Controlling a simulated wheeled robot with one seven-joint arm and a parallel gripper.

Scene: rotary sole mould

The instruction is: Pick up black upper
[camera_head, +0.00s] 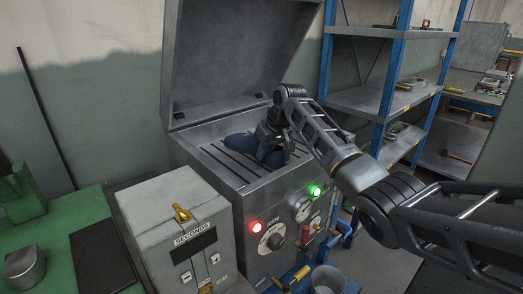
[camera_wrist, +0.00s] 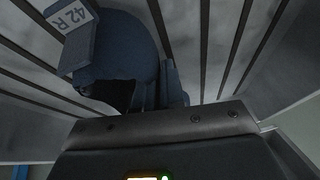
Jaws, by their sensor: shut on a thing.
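A dark blue upper (camera_head: 240,145) lies on the slatted floor of the open grey machine (camera_head: 215,160); it looks dark blue rather than black. My gripper (camera_head: 272,145) reaches down into the machine and is shut on the upper. In the wrist view the upper (camera_wrist: 125,40) fills the upper left, with a dark opening facing my gripper and a tag (camera_wrist: 76,32) reading "42 R". The jaws are dark and partly merge with the upper, so the exact grip point is hidden.
The machine's lid (camera_head: 235,50) stands raised behind the bay, and its metal walls surround my gripper. A grey timer box (camera_head: 170,215) marked SECONDS stands at front left. A green table (camera_head: 60,250) is at the left. A blue-framed shelf (camera_head: 370,100) stands behind my arm.

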